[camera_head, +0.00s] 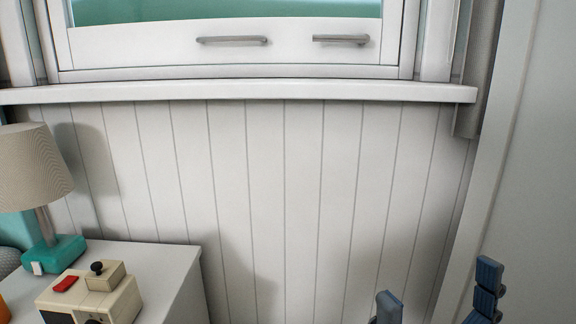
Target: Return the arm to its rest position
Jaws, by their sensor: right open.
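My right gripper (437,298) shows at the bottom right of the head view, in front of the panelled wall. Its two blue-grey fingers stand well apart, so it is open, and I see nothing between them. Only the finger parts show; the rest of the right arm is below the picture. My left gripper is not in view.
A white cabinet (178,272) stands at the lower left, with a teal-based lamp (58,254) and a cream box-like device (90,298) with a red button on top. A window sill (240,92) juts out above. A pale upright panel (530,170) stands at the right.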

